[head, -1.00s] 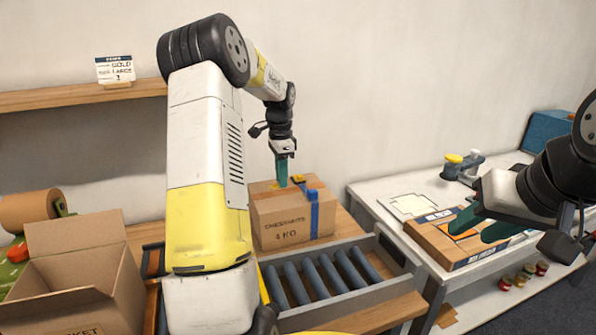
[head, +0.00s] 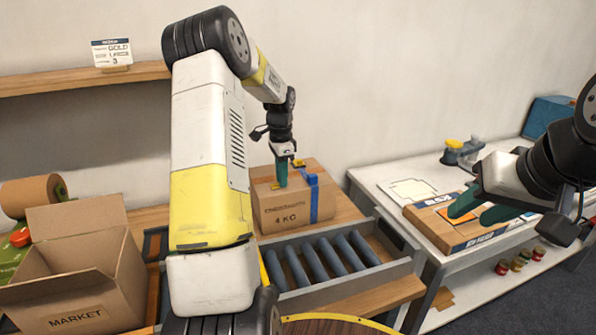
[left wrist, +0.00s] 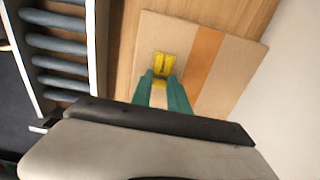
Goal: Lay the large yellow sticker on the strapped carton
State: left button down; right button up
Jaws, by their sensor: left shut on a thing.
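The strapped carton (head: 287,215), marked 4 KG, stands on the wooden bench behind the rollers, with a blue strap (head: 314,203) down its front. My left gripper (head: 281,185) points down at the carton's top, its green fingers shut on a yellow sticker (left wrist: 163,66). In the left wrist view the sticker lies against or just above the carton top (left wrist: 225,85), beside an orange-brown band (left wrist: 203,62); contact is unclear. A small yellow patch (head: 298,163) shows at the carton's back edge.
An open carton marked MARKET (head: 80,318) stands at left, near a brown roll (head: 25,195). A roller tray (head: 385,272) lies before the strapped carton. A card (head: 112,53) stands on the shelf.

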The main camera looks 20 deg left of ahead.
dwell(0.4)
pick_arm(q)
jog(key=c, duration=1.2)
grip_release()
jog(key=shift+r, duration=0.1)
jog(key=shift+r, duration=3.4)
